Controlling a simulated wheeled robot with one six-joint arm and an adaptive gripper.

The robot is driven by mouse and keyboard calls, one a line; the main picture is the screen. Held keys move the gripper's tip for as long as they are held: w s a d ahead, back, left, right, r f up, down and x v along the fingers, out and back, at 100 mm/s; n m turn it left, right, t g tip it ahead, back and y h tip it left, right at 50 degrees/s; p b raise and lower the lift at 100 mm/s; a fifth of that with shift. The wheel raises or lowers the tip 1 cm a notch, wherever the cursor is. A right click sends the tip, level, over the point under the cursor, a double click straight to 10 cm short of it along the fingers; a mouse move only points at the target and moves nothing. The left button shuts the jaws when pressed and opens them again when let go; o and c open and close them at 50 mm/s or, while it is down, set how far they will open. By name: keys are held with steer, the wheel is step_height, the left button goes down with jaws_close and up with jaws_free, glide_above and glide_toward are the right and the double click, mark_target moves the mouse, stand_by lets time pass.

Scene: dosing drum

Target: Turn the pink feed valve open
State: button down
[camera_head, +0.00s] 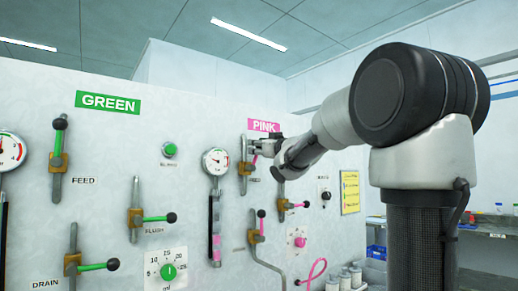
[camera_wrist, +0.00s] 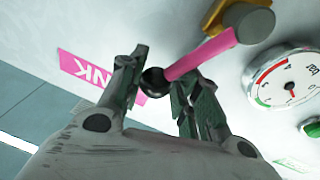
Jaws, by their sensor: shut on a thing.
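The pink feed valve (camera_head: 245,169) is on the white panel below the PINK sign, in the head view. Its brass body is partly hidden by my gripper (camera_head: 257,148), and its pink lever slants up and to the right. In the wrist view the pink lever (camera_wrist: 203,54) runs from a grey hub on a brass body (camera_wrist: 215,14) to a black ball knob (camera_wrist: 154,82). My gripper (camera_wrist: 158,78) is shut on this knob, with one finger on each side of it. The PINK sign (camera_wrist: 88,71) lies behind the fingers.
A round gauge (camera_head: 215,161) is close left of the valve; it also shows in the wrist view (camera_wrist: 285,82). Below are a pink-handled valve (camera_head: 290,204) and another one (camera_head: 258,230). Green-handled valves (camera_head: 57,160) are at left. A shelf (camera_head: 487,233) stands at far right.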

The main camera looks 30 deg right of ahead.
steer(key=shift+w+f, duration=0.1)
steer(key=shift+f, duration=0.35)
steer(key=c, duration=1)
jaws_free()
steer(key=shift+o, duration=0.2)
steer(key=shift+r, duration=0.2)
steer(key=s+d+f, duration=0.1)
steer(key=s+f, duration=0.1)
steer(key=s, duration=1)
steer(key=shift+d, duration=0.15)
steer(key=shift+w, duration=0.1)
